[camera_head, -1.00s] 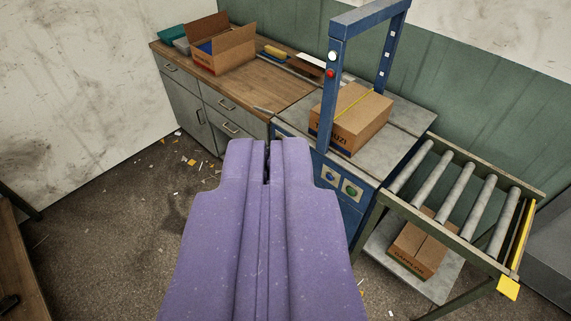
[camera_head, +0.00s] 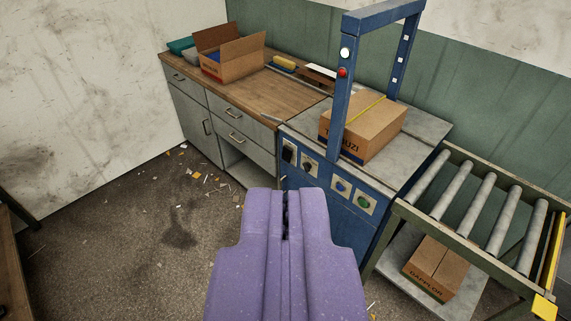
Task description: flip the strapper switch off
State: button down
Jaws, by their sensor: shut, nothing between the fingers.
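The strapper (camera_head: 369,222) is a blue cabinet with a grey top and a blue arch (camera_head: 340,110). Its front panel carries a black switch (camera_head: 289,153) at the left and another dark control (camera_head: 308,169) beside it. A blue round control (camera_head: 341,187) and a green one (camera_head: 364,202) sit farther right. I cannot tell which way the switches are set. My purple gripper (camera_head: 286,192) is shut and empty. In the picture its tips lie just below the panel, apart from the controls as far as I can tell.
A strapped cardboard box (camera_head: 368,128) stands under the arch. A wooden-topped counter (camera_head: 262,90) with an open box (camera_head: 229,65) adjoins at the left. A roller conveyor (camera_head: 480,205) stands at the right, with a box (camera_head: 436,268) below it. The floor at the left is mostly clear, with scraps.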

aim_at(287, 152)
jog(key=i+j+u, duration=0.1)
jog(key=i, duration=1.05)
jog(key=i+j+u, duration=0.15)
jog(key=i, duration=0.95)
